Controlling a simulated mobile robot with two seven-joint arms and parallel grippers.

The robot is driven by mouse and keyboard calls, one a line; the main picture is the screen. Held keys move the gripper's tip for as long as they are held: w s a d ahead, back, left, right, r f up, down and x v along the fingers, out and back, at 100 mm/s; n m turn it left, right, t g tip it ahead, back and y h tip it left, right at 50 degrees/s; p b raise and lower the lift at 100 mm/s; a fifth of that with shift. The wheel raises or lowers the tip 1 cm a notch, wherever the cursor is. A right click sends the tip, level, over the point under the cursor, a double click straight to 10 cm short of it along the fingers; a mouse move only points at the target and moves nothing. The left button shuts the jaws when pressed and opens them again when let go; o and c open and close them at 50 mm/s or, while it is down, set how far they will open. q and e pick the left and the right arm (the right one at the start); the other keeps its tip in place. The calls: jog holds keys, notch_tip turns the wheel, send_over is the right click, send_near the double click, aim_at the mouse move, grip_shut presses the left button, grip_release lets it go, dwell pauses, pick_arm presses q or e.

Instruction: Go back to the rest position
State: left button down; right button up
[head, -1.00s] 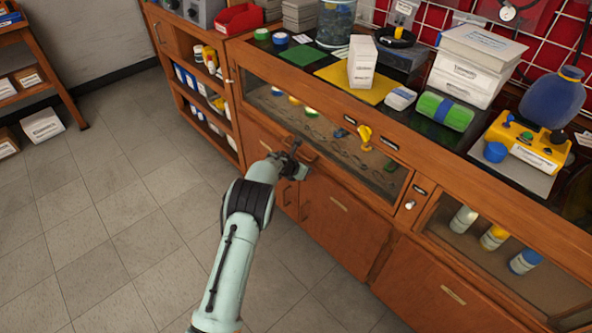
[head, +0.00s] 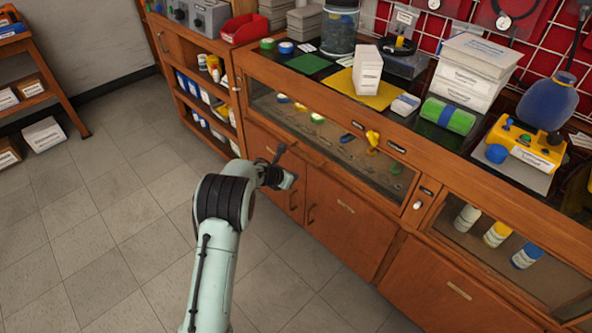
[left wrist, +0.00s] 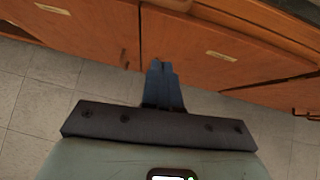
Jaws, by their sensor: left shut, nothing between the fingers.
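My left gripper (head: 281,153) is in front of the wooden cabinet (head: 346,232), below the glass-fronted display section. In the left wrist view the left gripper (left wrist: 160,64) shows its two blue fingers together, with nothing between them. It points toward the cabinet doors and holds nothing. My right gripper does not show in either view.
The counter carries a white box (head: 367,72), a yellow mat (head: 383,97), a green roll (head: 447,115) and a yellow device (head: 528,146). A red bin (head: 240,28) stands farther back.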

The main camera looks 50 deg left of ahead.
pick_arm(q)
jog(key=shift+s+r, duration=0.1)
jog(key=shift+s, duration=0.05)
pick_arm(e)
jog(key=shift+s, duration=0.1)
